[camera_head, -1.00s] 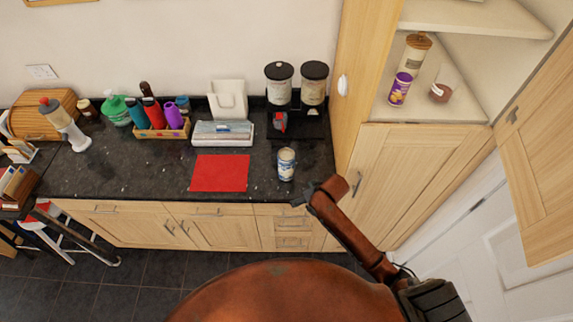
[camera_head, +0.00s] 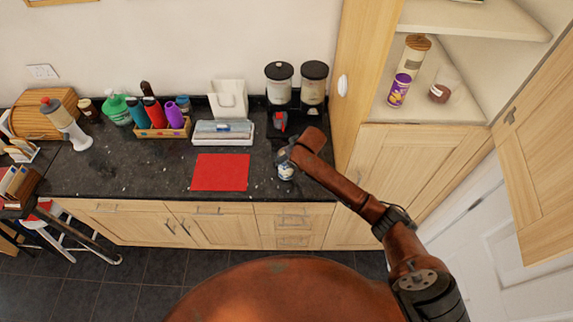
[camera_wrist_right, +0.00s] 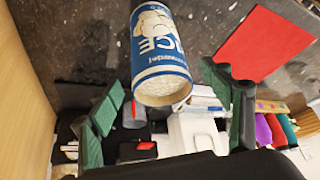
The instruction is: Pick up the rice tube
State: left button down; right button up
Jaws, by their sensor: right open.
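The rice tube (camera_head: 286,173) is a blue and white cylinder standing on the dark counter, right of the red mat. In the head view my right gripper (camera_head: 287,156) is over it and hides its upper part. In the right wrist view the rice tube (camera_wrist_right: 160,55) shows its lettering and a pale, round end facing the camera. My right gripper (camera_wrist_right: 167,88) is open, its green-padded fingers on either side of the tube's near end. I see no finger clearly touching it. My left gripper is not in view.
A red mat (camera_head: 221,172) lies left of the tube. Two black-lidded dispensers (camera_head: 313,87) stand behind it, and a white tray (camera_head: 223,133) is at back left. The tall wooden cupboard (camera_head: 355,100) rises close on the right. The counter front left of the mat is clear.

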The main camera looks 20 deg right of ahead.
jog(key=x, duration=0.4)
jog(key=shift+s+f+p, duration=0.15)
jog(key=shift+p, duration=0.2)
jog(key=c, duration=1.6)
